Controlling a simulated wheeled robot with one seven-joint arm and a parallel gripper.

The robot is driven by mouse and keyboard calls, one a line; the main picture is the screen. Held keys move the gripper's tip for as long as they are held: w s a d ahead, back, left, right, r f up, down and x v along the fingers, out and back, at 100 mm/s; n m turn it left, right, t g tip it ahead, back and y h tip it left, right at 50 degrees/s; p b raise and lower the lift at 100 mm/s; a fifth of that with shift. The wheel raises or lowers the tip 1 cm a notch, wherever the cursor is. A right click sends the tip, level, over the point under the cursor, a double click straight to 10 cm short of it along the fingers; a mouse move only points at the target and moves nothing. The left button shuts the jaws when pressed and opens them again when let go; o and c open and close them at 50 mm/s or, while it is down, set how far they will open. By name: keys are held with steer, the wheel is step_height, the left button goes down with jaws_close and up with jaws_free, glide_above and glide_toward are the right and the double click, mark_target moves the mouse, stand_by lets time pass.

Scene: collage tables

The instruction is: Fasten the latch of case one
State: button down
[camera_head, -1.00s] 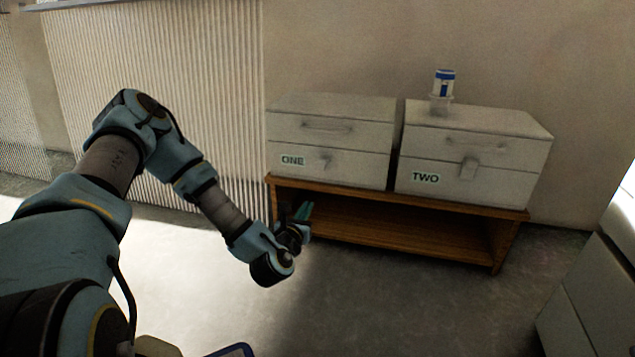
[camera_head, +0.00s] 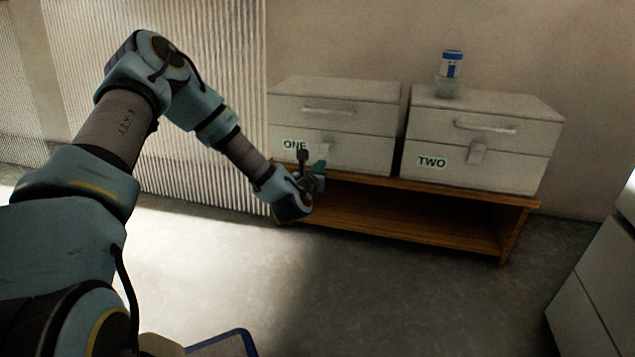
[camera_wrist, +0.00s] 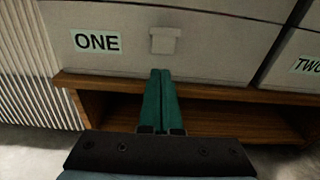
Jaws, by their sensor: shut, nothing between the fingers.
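Case one (camera_head: 350,134) is a pale box labelled ONE on the left of the shelf; it also shows in the wrist view (camera_wrist: 215,58). Its lid looks closed onto the base. Its latch (camera_wrist: 164,40) is a small pale tab on the front, right of the label, seen clearly in the wrist view.
Case two (camera_head: 480,145) stands right of case one across a narrow gap, with a blue-and-white container (camera_head: 452,64) on top. Both cases rest on a low wooden shelf (camera_head: 430,194) with an open bay. A pale cabinet (camera_head: 600,270) stands at the right. The floor before the shelf is clear.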

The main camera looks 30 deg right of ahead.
steer(key=shift+w+d+r, duration=0.1)
steer(key=shift+d+r, duration=0.05)
steer(key=shift+r, duration=0.4)
steer(key=shift+r, duration=0.1)
steer(key=shift+r+p, duration=0.2)
steer(key=shift+p, duration=0.7)
